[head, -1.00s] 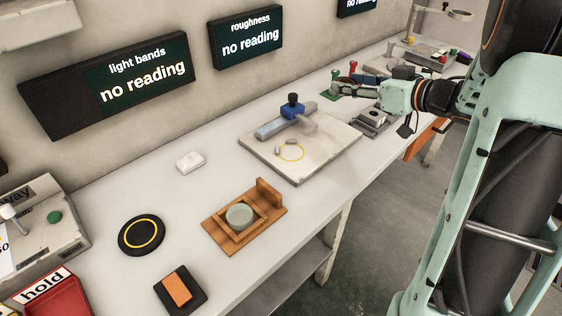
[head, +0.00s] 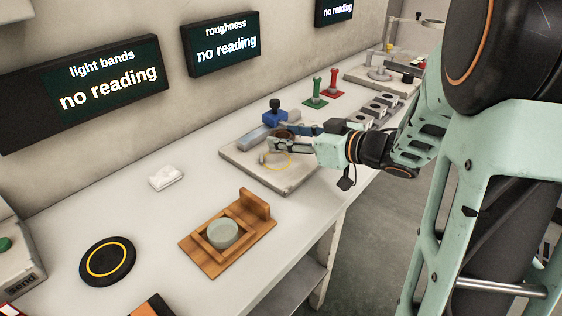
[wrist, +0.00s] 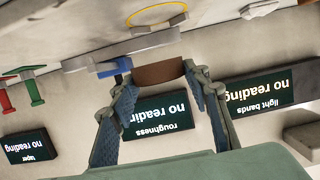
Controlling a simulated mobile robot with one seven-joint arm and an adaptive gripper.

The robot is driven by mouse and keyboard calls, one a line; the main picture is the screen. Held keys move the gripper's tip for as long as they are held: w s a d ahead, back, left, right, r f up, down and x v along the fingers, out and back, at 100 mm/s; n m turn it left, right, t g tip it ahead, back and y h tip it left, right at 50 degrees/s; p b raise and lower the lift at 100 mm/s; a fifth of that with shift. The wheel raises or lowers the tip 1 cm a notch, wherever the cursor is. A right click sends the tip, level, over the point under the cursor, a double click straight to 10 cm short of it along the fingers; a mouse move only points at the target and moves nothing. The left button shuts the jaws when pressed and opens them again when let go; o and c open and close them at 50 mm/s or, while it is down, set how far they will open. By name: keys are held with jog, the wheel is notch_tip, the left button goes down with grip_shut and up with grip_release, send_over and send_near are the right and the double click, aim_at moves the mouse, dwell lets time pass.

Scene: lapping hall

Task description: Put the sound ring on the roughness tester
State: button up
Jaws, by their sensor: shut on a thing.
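The roughness tester (head: 238,157) is a pale stone plate with a blue clamp-like part (head: 274,116) and a yellow circle (head: 270,166), on the bench in the head view. The circle also shows at the top of the wrist view (wrist: 157,14). My gripper (head: 279,140) is over the plate near the circle, close to the blue part. In the wrist view its fingers are shut on a brown ring (wrist: 158,73), seen edge-on. The fingers partly hide the ring in the head view. I cannot tell its exact height above the plate.
The roughness display (head: 225,49) reads "no reading". A wooden fixture with a grey-green disc (head: 222,234), a black pad with a yellow ring (head: 107,260) and a white block (head: 166,178) lie left of the tester. Green (head: 316,94) and red (head: 334,88) gauges stand behind.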

aim_at(281, 163)
jog(key=shift+s+a+f+b, duration=0.2)
jog(key=shift+a+f+b, duration=0.1)
jog(key=shift+a+f, duration=0.45)
jog(key=shift+f+b, duration=0.65)
jog(key=shift+f, duration=1)
jog(key=shift+f, duration=0.15)
jog(key=o, duration=1.3)
